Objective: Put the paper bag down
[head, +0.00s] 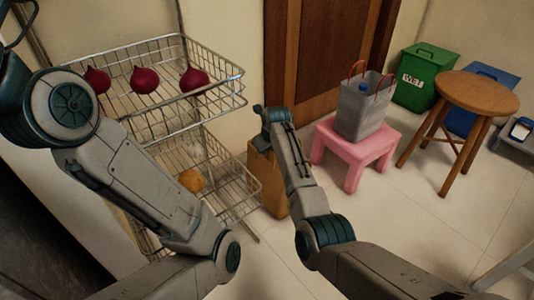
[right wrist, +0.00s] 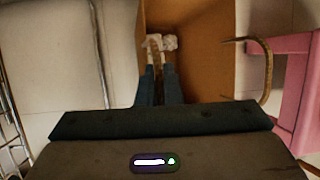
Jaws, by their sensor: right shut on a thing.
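The brown paper bag (head: 262,182) hangs or stands upright between the wire rack and the pink stool. In the right wrist view I look down into the open bag (right wrist: 205,65), with some pale crumpled thing at its bottom. My right gripper (right wrist: 157,75) is shut on one bag handle, above the bag's opening; the other handle (right wrist: 268,65) loops free at the right. In the head view my right wrist hides part of the bag's top. I cannot tell whether its base touches the floor. My left arm shows at the left, but its gripper is out of view.
The wire rack (head: 215,85) holds dark red produce above and an orange fruit (head: 191,180) below. A pink stool (head: 352,146) bears a grey bag (head: 362,112). A wooden stool (head: 477,92) and green bin (head: 425,75) stand right. Floor (head: 400,215) in front is clear.

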